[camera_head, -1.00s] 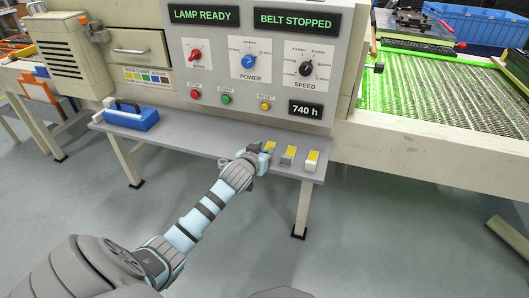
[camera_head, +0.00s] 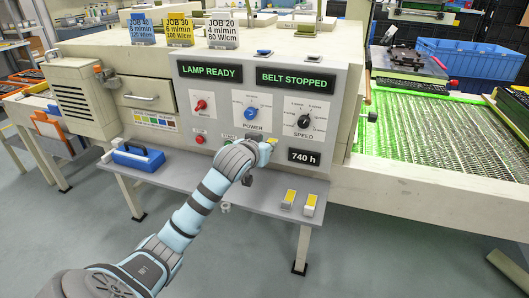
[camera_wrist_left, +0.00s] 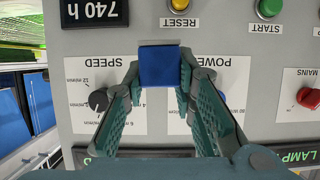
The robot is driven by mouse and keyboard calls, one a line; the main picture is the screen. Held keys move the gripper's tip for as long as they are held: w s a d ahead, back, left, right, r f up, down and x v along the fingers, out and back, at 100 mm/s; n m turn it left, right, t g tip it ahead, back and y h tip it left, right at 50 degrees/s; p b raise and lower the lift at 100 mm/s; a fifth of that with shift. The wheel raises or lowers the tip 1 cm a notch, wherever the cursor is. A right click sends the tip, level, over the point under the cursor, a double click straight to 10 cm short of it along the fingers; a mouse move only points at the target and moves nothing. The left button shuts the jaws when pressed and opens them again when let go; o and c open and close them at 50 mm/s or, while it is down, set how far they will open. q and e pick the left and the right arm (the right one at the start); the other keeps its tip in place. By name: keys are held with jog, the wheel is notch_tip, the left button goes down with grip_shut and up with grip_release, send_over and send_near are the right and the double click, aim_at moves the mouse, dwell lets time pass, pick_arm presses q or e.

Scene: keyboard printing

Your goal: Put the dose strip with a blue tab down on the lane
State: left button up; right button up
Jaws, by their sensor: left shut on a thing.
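My left gripper (camera_head: 263,150) is in front of the grey control panel, above the shelf, mostly hidden behind its own wrist. In the left wrist view its two fingers (camera_wrist_left: 160,75) are shut on the dose strip with a blue tab (camera_wrist_left: 160,66), whose blue face shows between them. The lane, seemingly the green-lit mesh belt (camera_head: 425,140), lies to the right, apart from the strip. My right gripper is not in view.
Two other yellow-faced strips (camera_head: 288,199) lie on the grey shelf (camera_head: 230,195). The panel's knobs and buttons are close to the gripper. A black fixture (camera_head: 405,58) stands at the belt's far end.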

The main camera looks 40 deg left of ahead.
pick_arm(q)
jog(key=shift+o, duration=1)
jog(key=shift+f, duration=0.1)
grip_shut()
